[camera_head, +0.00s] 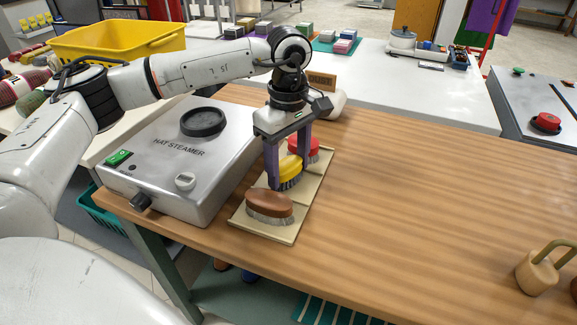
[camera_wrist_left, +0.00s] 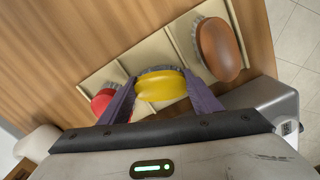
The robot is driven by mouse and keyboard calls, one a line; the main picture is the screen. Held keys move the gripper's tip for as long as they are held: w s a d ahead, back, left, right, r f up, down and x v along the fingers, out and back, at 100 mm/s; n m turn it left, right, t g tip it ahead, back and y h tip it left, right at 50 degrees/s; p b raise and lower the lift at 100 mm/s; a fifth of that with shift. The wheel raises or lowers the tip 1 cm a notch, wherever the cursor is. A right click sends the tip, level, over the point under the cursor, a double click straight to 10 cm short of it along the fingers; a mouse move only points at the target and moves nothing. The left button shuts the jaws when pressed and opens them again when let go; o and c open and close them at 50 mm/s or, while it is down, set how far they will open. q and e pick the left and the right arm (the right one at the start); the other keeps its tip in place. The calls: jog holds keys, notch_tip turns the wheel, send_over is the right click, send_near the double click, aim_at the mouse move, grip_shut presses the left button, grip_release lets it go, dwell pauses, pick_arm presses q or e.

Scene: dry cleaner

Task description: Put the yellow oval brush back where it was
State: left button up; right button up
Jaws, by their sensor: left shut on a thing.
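The yellow oval brush (camera_head: 290,169) is between the fingers of my left gripper (camera_head: 287,178), which is shut on it. The brush also shows in the left wrist view (camera_wrist_left: 161,86), with my left gripper's fingers (camera_wrist_left: 160,98) on both sides. It is at the middle section of a cream divided tray (camera_head: 287,236); whether its bristles touch the tray I cannot tell. A brown oval brush (camera_head: 270,205) lies in the near section and a red brush (camera_head: 304,146) in the far section. My right gripper is not in view.
The grey hat steamer (camera_head: 178,150) stands close to the left of the tray. The wooden table (camera_head: 410,190) is clear to the right, up to a wooden-handled item (camera_head: 538,273) at the right edge. A yellow basket (camera_head: 118,40) stands behind left.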

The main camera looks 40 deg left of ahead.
aim_at(289, 163)
pick_arm(q)
jog(key=shift+f, duration=0.2)
jog(key=o, duration=1)
notch_tip(289, 163, up, 12)
jog(key=shift+r+p, duration=0.15)
jog(key=shift+p, duration=0.25)
